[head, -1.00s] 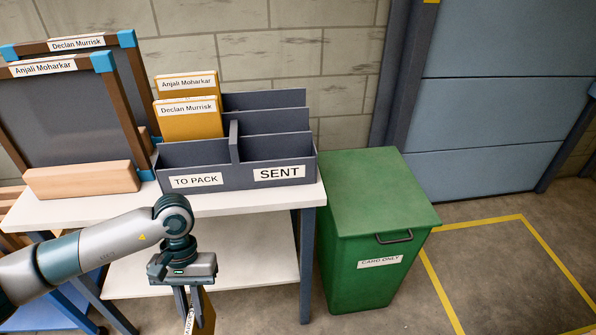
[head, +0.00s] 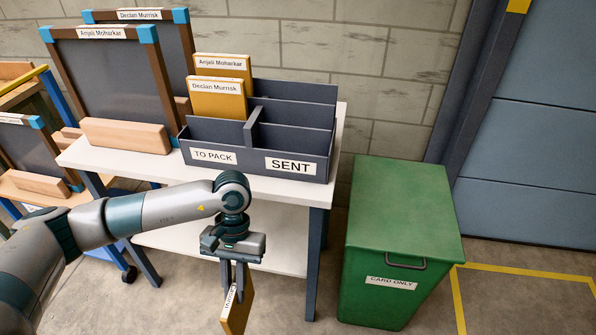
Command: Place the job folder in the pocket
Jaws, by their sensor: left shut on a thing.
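My left gripper (head: 234,288) hangs in front of the table, pointing down, shut on a yellow job folder (head: 238,312). The folder is tilted; its white label faces left and is only partly readable. The dark grey pocket rack (head: 256,160) stands on the white table, above and behind the gripper. Its left side is labelled TO PACK and its right side SENT. Two yellow folders, Anjali Moharkar (head: 222,65) and Declan Murrisk (head: 217,100), stand upright in the left pockets. The SENT pockets look empty. My right gripper is not in view.
Framed dark screens labelled Anjali Moharkar (head: 105,85) and Declan Murrisk (head: 170,45) stand on the table (head: 110,160) at left, in wooden blocks. A green CARD ONLY bin (head: 405,225) stands right of the table. A further rack with a screen (head: 30,150) is at far left.

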